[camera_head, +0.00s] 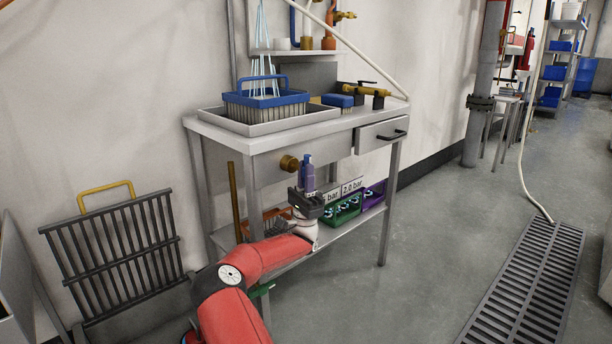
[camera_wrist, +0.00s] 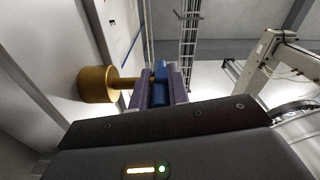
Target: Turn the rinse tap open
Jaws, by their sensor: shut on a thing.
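The rinse tap (camera_head: 289,163) is a round brass body with a short stem below the worktop's front edge. In the wrist view its brass body (camera_wrist: 97,84) is at left, with the stem running right toward a blue handle (camera_wrist: 160,92). My gripper (camera_head: 307,163) points up beside the tap, just to its right. Its purple fingers are shut on the blue handle, which shows between them in the wrist view (camera_wrist: 164,80). The fingers hide part of the handle, and its exact angle is hard to tell.
The worktop (camera_head: 215,122) bears a grey tray with a blue-rimmed basket (camera_head: 265,105) and a brass fitting (camera_head: 365,90). A drawer (camera_head: 381,134) is right of the gripper. Green (camera_head: 342,212) and purple bins stand on the shelf below. A black rack (camera_head: 115,245) leans left.

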